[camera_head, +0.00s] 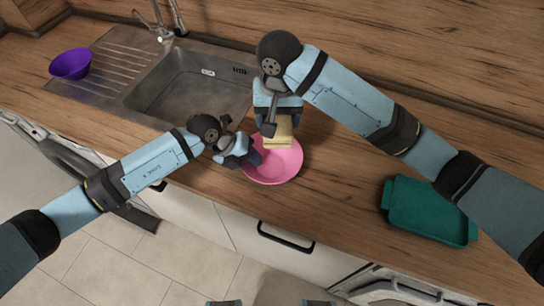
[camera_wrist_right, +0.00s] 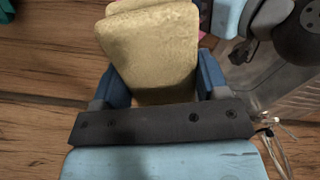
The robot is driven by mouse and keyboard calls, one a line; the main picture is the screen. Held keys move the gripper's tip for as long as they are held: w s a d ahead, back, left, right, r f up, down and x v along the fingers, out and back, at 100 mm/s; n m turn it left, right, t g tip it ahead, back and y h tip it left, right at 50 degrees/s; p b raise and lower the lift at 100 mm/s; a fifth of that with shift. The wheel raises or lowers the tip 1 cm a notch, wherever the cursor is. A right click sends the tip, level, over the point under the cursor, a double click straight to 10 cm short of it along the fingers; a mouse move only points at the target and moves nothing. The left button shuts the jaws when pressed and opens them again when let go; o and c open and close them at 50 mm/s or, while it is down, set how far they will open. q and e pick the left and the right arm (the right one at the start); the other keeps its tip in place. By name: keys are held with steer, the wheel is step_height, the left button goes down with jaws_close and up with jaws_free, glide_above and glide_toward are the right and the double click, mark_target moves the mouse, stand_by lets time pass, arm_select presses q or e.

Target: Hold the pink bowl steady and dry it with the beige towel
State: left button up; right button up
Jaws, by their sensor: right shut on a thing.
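The pink bowl (camera_head: 280,170) stands on the wooden counter in front of the sink, in the head view. My left gripper (camera_head: 252,158) is at the bowl's left rim; its fingertips are partly hidden, so I cannot tell whether they are closed on the rim. My right gripper (camera_head: 277,130) is shut on the beige towel (camera_head: 279,136), which hangs over the far part of the bowl. In the right wrist view the towel (camera_wrist_right: 152,50) fills the space between the blue fingers and covers nearly all of the bowl.
A steel sink (camera_head: 190,85) with a tap (camera_head: 160,25) lies at the back left. A purple bowl (camera_head: 71,64) sits on its drainboard. A teal tray (camera_head: 430,212) lies on the counter at the right. The counter between the pink bowl and the tray is clear.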

arm_select(q)
steer(key=v, duration=1.2)
steer(key=shift+d, duration=0.1)
